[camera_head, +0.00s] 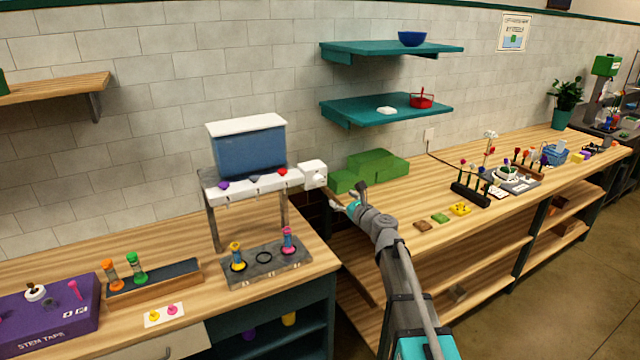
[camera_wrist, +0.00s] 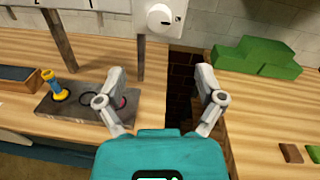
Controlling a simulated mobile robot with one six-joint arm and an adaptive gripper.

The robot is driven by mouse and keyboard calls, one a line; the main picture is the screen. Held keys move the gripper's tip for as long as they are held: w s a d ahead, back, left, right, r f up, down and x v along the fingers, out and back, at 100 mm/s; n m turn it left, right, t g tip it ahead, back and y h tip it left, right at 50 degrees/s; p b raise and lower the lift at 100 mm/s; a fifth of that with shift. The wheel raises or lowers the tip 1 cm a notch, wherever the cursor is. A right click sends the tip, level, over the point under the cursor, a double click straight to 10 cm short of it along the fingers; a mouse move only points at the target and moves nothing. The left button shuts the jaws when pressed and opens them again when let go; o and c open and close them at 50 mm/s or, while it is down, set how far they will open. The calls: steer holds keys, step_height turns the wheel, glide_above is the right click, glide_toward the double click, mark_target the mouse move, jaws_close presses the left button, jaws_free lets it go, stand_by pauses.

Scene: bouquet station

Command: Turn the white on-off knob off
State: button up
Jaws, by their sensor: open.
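The white on-off knob (camera_wrist: 159,16) is a round dial on a white box (camera_wrist: 180,11) at the top of the wrist view. In the head view the white box (camera_head: 313,174) sits at the right end of the white rail under the blue tank; my arm's end is just right of and below it. My gripper (camera_wrist: 165,88) is open and empty, its two fingers spread apart below the knob in the wrist view. The gripper does not touch the knob in the wrist view. The gripper also shows in the head view (camera_head: 350,197). The knob's exact setting is too small to read.
A blue tank (camera_head: 250,150) stands on a metal-legged stand above a grey plate (camera_head: 267,265) with yellow and pink vials. Green foam blocks (camera_head: 376,166) lie on the right counter. A gap (camera_wrist: 181,100) separates the two counters below the gripper. Teal shelves (camera_head: 385,109) hang above.

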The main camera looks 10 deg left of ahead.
mark_target(321, 182)
steer(key=x, duration=1.2)
steer(key=shift+a, duration=0.1)
steer(key=shift+c, duration=0.2)
steer(key=c, duration=1.1)
